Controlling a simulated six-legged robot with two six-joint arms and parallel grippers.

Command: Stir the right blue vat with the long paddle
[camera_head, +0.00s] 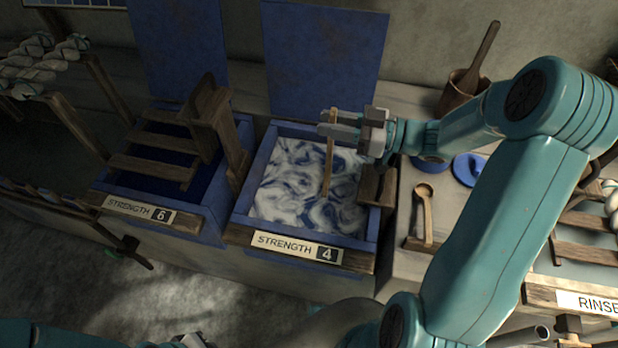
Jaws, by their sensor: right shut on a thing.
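The right blue vat (240,208) has a label reading STRENGTH 4 on its front. Its liquid (285,185) shows white and blue swirls. My right gripper (330,124) is over the back part of this vat and is shut on the long wooden paddle (329,165). The paddle hangs down from the fingers, near upright, and its lower end meets the swirled liquid. How deep it goes is hidden.
The left vat (102,183), labelled STRENGTH 6, holds dark liquid under a wooden rack (150,168). Blue lids (325,60) stand upright behind. A wooden spoon (425,215), a blue round lid (468,168) and a wooden pot (462,95) are at the right, near my right arm.

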